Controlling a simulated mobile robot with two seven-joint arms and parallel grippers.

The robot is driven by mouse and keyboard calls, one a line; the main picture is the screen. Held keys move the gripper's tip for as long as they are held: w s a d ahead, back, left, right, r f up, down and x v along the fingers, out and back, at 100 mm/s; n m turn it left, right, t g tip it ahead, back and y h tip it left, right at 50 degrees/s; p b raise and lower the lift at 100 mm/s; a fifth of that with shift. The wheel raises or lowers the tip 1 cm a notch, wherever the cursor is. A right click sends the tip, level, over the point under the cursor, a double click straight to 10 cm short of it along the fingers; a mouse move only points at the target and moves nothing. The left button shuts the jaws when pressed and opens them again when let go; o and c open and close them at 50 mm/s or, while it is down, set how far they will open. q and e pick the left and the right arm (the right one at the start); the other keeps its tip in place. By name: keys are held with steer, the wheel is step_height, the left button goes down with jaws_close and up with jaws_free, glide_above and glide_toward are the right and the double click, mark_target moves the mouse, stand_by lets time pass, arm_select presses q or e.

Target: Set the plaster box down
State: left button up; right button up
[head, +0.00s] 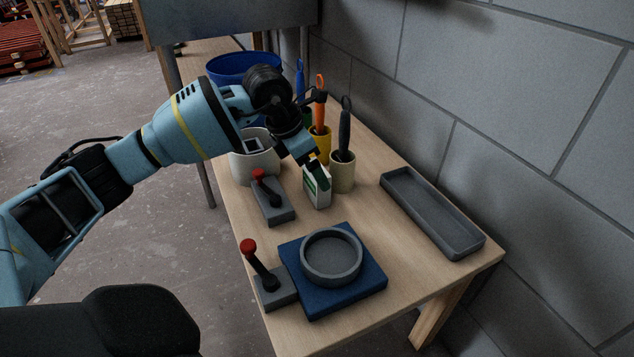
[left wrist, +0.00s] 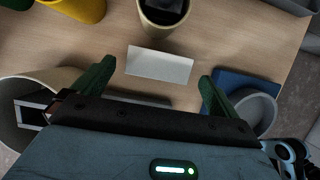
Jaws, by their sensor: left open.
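The plaster box (head: 321,196), small and white with a green part, stands upright on the wooden table beside the cream cup with a dark-handled tool. In the left wrist view its white top (left wrist: 160,64) lies ahead of and between the fingers, with gaps on both sides. My left gripper (head: 315,168) is open just above the box and partly hides it in the head view. Its two green fingers also show spread apart in the left wrist view (left wrist: 154,86). My right gripper is not in view.
Cream cup (head: 343,176) and yellow cup (head: 319,146) hold tools behind the box. A wide pot (head: 243,168) stands left. Two red-knobbed grey blocks (head: 276,211), a blue square with grey ring (head: 345,297) and a grey tray (head: 430,215) lie nearer. Bare wood separates box and tray.

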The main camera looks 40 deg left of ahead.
arm_select(q)
steer(key=b+x, duration=0.2)
steer(key=x, duration=0.2)
steer(key=shift+a+f, duration=0.1)
steer(key=shift+w+f, duration=0.15)
steer(key=shift+f, duration=0.05)
steer(key=shift+r, duration=0.1)
steer(key=shift+c, duration=0.6)
steer(key=c, duration=1)
steer(key=shift+r, duration=0.1)
step_height(320, 180, up, 9)
steer(key=p, duration=0.3)
steer(key=shift+p, duration=0.4)
steer(key=shift+r, duration=0.45)
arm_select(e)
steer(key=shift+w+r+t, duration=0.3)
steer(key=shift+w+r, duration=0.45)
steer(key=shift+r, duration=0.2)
